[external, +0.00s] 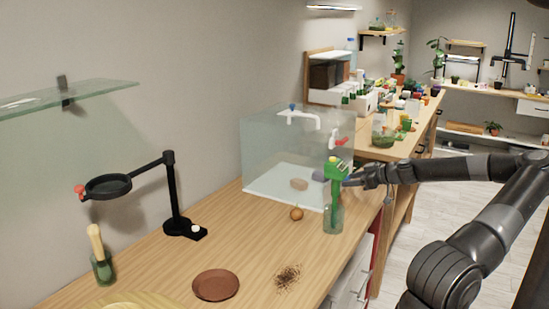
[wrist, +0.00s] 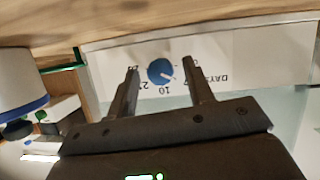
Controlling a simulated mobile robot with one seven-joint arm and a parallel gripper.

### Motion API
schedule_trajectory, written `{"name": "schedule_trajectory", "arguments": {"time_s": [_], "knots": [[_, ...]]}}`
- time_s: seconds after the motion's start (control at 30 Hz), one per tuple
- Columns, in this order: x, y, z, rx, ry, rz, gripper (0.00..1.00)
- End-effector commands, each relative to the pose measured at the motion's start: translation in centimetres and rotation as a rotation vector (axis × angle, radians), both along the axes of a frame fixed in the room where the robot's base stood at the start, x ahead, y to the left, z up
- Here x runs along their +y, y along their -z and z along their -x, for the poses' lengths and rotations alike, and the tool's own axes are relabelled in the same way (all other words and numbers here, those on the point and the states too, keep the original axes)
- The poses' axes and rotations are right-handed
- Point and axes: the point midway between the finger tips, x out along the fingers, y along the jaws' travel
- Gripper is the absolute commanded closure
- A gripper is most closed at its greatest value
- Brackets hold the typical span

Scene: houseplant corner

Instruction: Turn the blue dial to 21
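The blue dial (wrist: 161,71) shows in the wrist view, on a white panel (wrist: 235,50) with dark printed marks that appear upside down. A "10" and the word "DAYS" are legible; other numbers are partly hidden or too small to read surely. A pale pointer line on the dial slants toward the lower right in that view. My gripper (wrist: 161,67) is open, one finger on each side of the dial, with visible gaps. In the external view my gripper (external: 351,181) is behind the green spray bottle (external: 333,200); I cannot make out the dial there.
A glass tank (external: 270,150) with taps stands left of my gripper on the wooden bench (external: 150,262). A small orange-brown ball (external: 296,214), a brown saucer (external: 216,285) and a black stand (external: 172,195) are also on the bench.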

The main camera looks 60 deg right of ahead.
Motion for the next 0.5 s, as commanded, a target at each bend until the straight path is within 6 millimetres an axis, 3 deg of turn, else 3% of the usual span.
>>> {"name": "schedule_trajectory", "arguments": {"time_s": [0.5], "knots": [[-0.02, -0.02, 0.04, 0.000, 0.001, 0.000, 0.95]]}}
